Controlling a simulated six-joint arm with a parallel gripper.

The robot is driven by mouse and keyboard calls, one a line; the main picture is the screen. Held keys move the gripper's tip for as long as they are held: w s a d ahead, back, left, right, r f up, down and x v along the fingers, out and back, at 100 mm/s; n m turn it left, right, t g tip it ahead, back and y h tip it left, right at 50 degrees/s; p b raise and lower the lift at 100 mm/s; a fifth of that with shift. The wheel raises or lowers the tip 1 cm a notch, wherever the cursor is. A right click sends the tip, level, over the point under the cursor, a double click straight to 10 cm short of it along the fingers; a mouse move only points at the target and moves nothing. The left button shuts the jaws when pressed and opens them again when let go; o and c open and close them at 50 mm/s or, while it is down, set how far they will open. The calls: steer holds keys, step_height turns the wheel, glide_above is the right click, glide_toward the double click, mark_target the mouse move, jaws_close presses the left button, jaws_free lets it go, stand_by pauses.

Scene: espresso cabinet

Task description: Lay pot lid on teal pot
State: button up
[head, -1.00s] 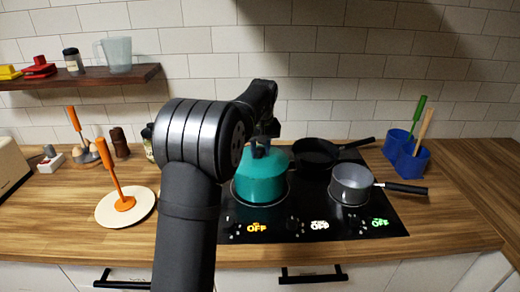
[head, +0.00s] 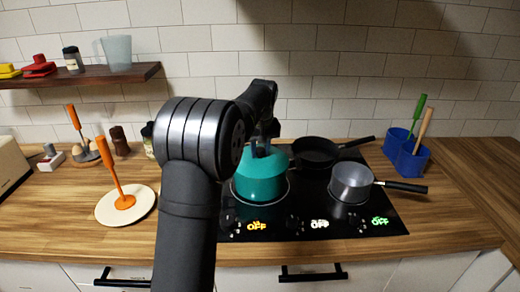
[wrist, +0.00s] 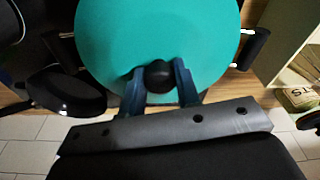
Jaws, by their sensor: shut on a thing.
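The teal pot (head: 262,186) stands on the left part of the black stovetop. The teal pot lid (head: 272,153) is at the pot's top and looks level, mostly over the rim. In the wrist view the lid (wrist: 160,38) fills the upper middle, with its round black knob (wrist: 158,76) between the fingers. My gripper (wrist: 158,80) is shut on that knob. In the head view my gripper (head: 266,140) is above the pot, partly behind my arm. I cannot tell whether the lid touches the rim all around.
A black frying pan (head: 315,152) and a grey saucepan (head: 351,182) stand on the stovetop (head: 300,215) to the right. Blue utensil holders (head: 410,160) are farther right. A white round board (head: 142,207) with an orange-handled tool lies left of my arm.

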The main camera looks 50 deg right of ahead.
steer(key=o, duration=1.8)
steer(key=shift+c, duration=0.2)
steer(key=shift+r, duration=3.45)
steer(key=shift+f, duration=3.15)
steer(key=shift+r, duration=2.95)
